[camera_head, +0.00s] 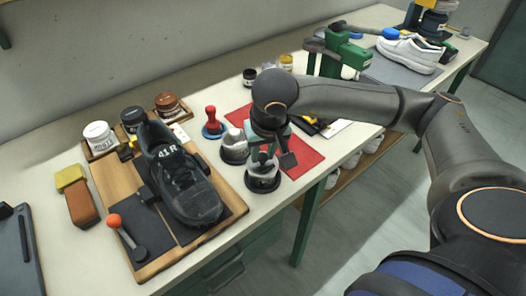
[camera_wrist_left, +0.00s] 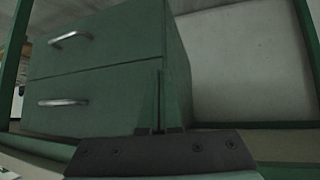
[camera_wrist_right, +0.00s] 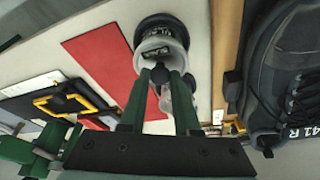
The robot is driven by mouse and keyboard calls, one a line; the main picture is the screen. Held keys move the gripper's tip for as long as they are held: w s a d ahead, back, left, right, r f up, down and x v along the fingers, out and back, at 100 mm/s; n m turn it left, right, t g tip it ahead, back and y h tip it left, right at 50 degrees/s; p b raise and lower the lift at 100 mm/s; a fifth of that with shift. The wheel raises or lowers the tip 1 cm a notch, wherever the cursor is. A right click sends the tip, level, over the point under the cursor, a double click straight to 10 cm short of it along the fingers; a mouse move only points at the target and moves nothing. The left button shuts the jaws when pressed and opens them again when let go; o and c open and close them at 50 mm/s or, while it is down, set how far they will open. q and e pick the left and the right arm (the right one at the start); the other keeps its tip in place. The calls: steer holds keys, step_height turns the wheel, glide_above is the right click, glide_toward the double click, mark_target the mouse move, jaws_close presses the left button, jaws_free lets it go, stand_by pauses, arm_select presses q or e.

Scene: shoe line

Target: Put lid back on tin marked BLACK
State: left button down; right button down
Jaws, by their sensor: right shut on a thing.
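In the head view the tin (camera_head: 262,183) is below my right gripper (camera_head: 263,158). In the right wrist view my right gripper (camera_wrist_right: 169,78) is shut on a small dark knob (camera_wrist_right: 160,74), which looks like the lid's knob. The lid's disc is mostly hidden, and I cannot tell whether it touches the tin. My left gripper (camera_wrist_left: 160,100) looks shut and empty, facing green drawers.
A silver-topped tin (camera_head: 234,146) and a red-handled tool (camera_head: 212,122) stand close behind. The black shoe (camera_head: 182,178) lies on a wooden board (camera_head: 232,205) to the left. A red mat (camera_head: 305,160) is to the right. The drawers (camera_wrist_left: 100,75) are below the table.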

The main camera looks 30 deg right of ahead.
steer(key=shift+f+b, duration=0.2)
steer(key=shift+b, duration=0.6)
stand_by(0.7)
stand_by(0.3)
steer(key=c, duration=0.6)
jaws_free()
steer(key=shift+o, duration=0.6)
steer(key=o, duration=0.4)
steer(key=shift+r+p, duration=2)
steer(key=shift+r, duration=1.55)
